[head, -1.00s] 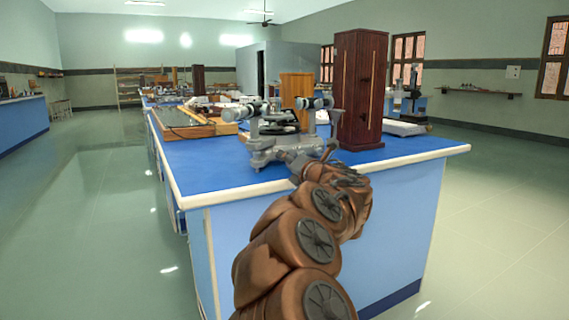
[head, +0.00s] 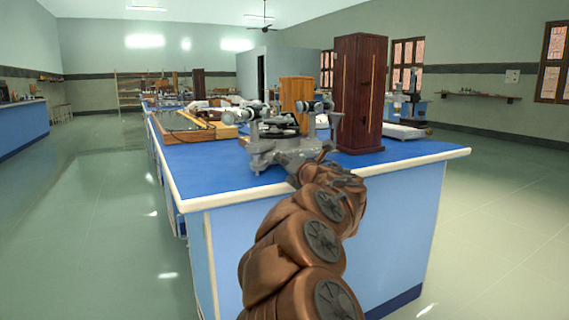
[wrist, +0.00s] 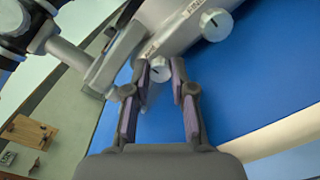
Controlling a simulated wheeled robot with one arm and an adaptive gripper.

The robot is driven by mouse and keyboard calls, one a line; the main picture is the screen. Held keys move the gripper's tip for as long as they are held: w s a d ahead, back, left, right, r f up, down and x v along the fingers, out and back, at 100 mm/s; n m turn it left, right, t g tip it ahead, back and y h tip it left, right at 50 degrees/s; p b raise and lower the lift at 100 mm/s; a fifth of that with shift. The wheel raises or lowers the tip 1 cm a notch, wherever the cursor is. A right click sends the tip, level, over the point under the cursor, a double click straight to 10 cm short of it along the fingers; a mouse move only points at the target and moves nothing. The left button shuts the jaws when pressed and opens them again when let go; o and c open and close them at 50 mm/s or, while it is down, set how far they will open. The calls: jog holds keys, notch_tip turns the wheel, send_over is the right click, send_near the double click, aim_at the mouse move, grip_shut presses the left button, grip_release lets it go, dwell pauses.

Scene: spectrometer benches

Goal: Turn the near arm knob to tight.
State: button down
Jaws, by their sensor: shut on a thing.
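A grey spectrometer (head: 275,150) stands on the blue top of the near bench, close to its front edge. In the wrist view, its grey arm (wrist: 175,25) carries small lettering and pale round knobs. My gripper (wrist: 160,72) is shut on the small pale arm knob (wrist: 160,69), which shows between its two fingertips. Another, larger pale knob (wrist: 215,24) sits further right on the arm, clear of the fingers. In the head view my arm hides most of the gripper and the knob. I cannot read which way the knob is turned.
A tall dark wooden cabinet (head: 360,95) stands right behind the spectrometer. A lighter wooden box (head: 296,92) and a wooden tray (head: 185,130) are further back. The bench (head: 400,160) has bare top at its right front corner.

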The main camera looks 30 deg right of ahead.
jog(key=shift+r+m+p, duration=0.1)
jog(key=shift+m+p, duration=0.3)
jog(key=shift+p, duration=0.3)
jog(key=shift+r+m+p, duration=0.15)
jog(key=shift+m+p, duration=0.45)
jog(key=shift+p, duration=0.35)
jog(key=m+p, duration=0.2)
jog(key=p, duration=0.1)
jog(key=shift+m+p, duration=0.3)
jog(key=m+p, duration=0.4)
jog(key=p, duration=0.1)
jog(key=shift+r+p, duration=0.1)
jog(key=shift+p, duration=0.25)
jog(key=shift+m+p, duration=1.15)
jog(key=shift+m, duration=0.05)
jog(key=shift+m+p, duration=0.9)
jog(key=shift+p, duration=0.2)
jog(key=m+p, duration=0.1)
jog(key=p, duration=0.1)
jog(key=m+p, duration=0.2)
jog(key=shift+f+m, duration=0.2)
jog(key=shift+m, duration=0.1)
jog(key=shift+f+m+p, duration=0.15)
jog(key=shift+m+p, duration=0.55)
jog(key=shift+m, duration=0.1)
jog(key=shift+f, duration=0.1)
